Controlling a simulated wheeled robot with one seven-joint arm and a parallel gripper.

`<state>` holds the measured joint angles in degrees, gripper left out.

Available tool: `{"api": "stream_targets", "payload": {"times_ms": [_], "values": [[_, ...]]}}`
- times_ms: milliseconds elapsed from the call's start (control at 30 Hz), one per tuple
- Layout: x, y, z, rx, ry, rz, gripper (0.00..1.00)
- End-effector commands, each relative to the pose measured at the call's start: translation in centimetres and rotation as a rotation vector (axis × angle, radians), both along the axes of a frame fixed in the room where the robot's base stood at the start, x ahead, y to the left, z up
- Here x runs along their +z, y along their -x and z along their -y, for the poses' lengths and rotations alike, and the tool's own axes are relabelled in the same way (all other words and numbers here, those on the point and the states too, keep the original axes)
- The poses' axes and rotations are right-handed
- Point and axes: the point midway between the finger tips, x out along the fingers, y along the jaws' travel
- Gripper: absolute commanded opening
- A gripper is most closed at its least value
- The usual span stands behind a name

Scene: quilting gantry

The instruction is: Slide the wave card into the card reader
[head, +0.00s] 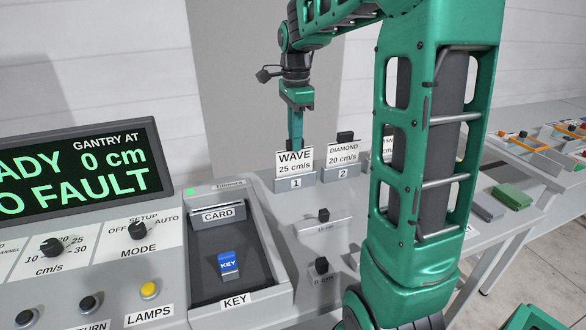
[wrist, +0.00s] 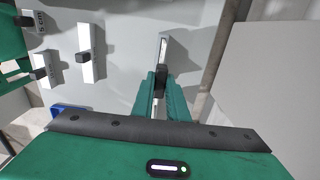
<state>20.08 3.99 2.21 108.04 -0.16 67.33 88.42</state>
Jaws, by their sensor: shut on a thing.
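The wave card (head: 295,161) is white, printed "WAVE 25 cm/s", and stands upright in the grey holder marked 1 (head: 296,183). My gripper (head: 295,143) comes down from above and is shut on the card's dark top grip. In the wrist view my gripper (wrist: 162,92) has its two green fingers on either side of this black grip (wrist: 161,77), with the card seen edge-on beyond. The card reader's slot (head: 217,213), labelled CARD, is on the console to the left of the card. The slot looks empty.
A diamond card (head: 344,152) stands right of the wave card, with another partly hidden behind my arm. A blue key (head: 228,262) sits in the recess below the reader slot. Black-knobbed pieces (head: 323,215) lie on the panel in front. The lit display (head: 85,170) stands left.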

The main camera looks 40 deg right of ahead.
Motion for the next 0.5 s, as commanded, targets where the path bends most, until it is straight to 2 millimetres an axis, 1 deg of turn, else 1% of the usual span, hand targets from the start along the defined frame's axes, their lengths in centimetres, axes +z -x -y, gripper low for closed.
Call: {"api": "stream_targets", "payload": {"times_ms": [500], "values": [[1.6, -0.1, -0.1, 0.002, 0.001, 0.002, 0.00]]}}
